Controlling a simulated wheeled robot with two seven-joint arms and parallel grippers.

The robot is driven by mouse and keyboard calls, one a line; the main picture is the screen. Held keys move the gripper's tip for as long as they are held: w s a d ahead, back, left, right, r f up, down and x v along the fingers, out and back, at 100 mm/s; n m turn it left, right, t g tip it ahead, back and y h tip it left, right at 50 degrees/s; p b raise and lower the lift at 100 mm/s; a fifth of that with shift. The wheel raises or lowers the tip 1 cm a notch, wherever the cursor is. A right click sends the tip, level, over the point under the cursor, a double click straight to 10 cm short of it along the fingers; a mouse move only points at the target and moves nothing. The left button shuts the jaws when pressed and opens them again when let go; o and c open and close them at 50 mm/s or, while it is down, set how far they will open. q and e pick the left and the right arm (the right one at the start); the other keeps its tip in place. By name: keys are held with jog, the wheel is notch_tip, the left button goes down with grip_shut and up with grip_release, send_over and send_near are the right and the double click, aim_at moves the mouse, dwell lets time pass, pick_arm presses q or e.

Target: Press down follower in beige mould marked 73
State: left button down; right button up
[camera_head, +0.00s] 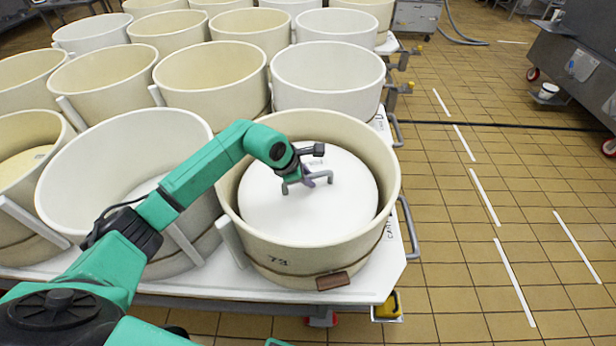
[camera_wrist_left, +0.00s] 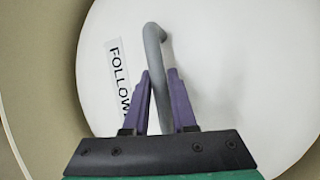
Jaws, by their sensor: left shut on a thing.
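The beige mould marked 73 (camera_head: 246,244) stands at the front right corner of the white-topped cart. Inside it lies the follower (camera_head: 335,212), a white disc sitting below the rim. My left arm reaches over the rim, and my left gripper (camera_head: 306,179) is at the follower's grey handle (camera_head: 324,175), near the disc's middle. In the left wrist view, the purple fingers (camera_wrist_left: 160,88) are shut on the handle (camera_wrist_left: 154,42). A label reading "FOLLOW…" (camera_wrist_left: 120,75) lies beside it, partly hidden by a finger. My right gripper is not in view.
A white mould (camera_head: 75,160) stands just left of mould 73, under my left arm. Several more beige and white moulds, such as one behind (camera_head: 325,72), crowd the cart. The tiled floor (camera_head: 470,270) to the right is open.

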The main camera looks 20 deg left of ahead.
pick_arm(q)
jog(key=shift+s+f, duration=0.1)
jog(key=shift+f, duration=0.1)
dwell(0.6)
jog(key=shift+s+f, duration=0.2)
jog(key=shift+f, duration=0.1)
dwell(0.7)
jog(key=shift+r+b, duration=0.1)
jog(key=shift+b, duration=0.2)
jog(key=c, duration=0.6)
grip_release()
jog(key=shift+w, duration=0.1)
jog(key=shift+c, duration=0.2)
jog(key=shift+r, duration=0.1)
jog(key=shift+w+r, duration=0.15)
jog(key=shift+r, duration=0.05)
